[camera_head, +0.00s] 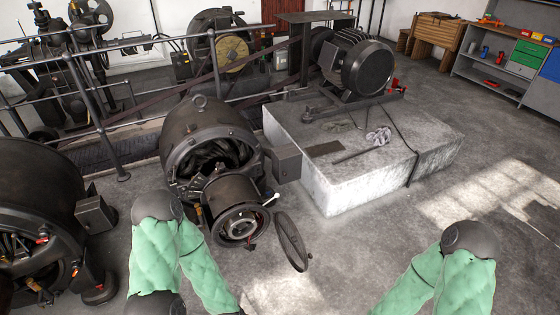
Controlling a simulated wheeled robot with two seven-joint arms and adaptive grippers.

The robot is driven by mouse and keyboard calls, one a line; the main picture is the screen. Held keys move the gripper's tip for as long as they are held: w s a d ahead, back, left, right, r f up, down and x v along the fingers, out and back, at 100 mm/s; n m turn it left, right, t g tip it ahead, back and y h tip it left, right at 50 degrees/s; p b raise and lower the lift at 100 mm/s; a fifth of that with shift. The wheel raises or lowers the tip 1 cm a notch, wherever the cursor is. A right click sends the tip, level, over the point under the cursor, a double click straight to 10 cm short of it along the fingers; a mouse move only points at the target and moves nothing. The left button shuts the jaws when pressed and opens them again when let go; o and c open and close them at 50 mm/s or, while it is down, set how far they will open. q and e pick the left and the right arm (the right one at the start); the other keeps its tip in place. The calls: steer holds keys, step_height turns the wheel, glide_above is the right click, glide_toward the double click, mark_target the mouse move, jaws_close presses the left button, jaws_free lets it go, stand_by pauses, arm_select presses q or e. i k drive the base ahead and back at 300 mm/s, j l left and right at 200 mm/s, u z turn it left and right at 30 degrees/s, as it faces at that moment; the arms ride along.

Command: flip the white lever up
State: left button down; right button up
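The white lever (271,199) is small and pale. It sticks out at the right side of the front drum of a dark dynamo (206,140), and its tip leans up and to the right. My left arm, in a green sleeve, comes in at the lower left, in front and to the left of the dynamo. My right arm shows at the lower right. Both arms run out of the bottom of the picture. Neither gripper's fingers show, so I cannot see whether they are open or shut. Nothing visible touches the lever.
A second dark dynamo (40,215) is at the left. A concrete block (350,185) bears a motor (357,65). Railings and belts run behind. Open floor lies at the right, before a workbench (500,75).

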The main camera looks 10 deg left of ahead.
mark_target(276, 195)
steer(key=i+j+z, duration=0.2)
steer(key=i, duration=0.35)
steer(key=i+j+z, duration=0.15)
steer(key=i, duration=0.4)
steer(key=i+j+z, duration=0.2)
steer(key=i+j, duration=0.15)
steer(key=i, duration=0.15)
